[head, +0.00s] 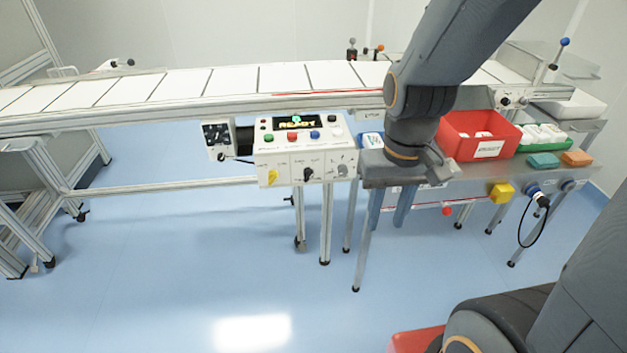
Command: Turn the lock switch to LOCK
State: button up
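The white control box (303,150) hangs below the conveyor's front edge, its lit display reading READY. Its front face carries a yellow knob (272,176), a black knob (308,174) and a grey dial (342,170). The small labels are too small to read, so I cannot tell which is the lock switch or how it is set. My gripper (389,208) points down to the right of the box, apart from it. Its two fingers are spread, with nothing visible between them.
The conveyor (180,88) runs above the box. To the right, a steel table holds a red bin (454,145), a green tray and coloured blocks. The blue floor (170,270) before the box is clear.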

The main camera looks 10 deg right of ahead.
aim_at(273, 175)
jog(key=z, duration=1.65)
jog(key=k, duration=0.95)
jog(key=u, duration=1.65)
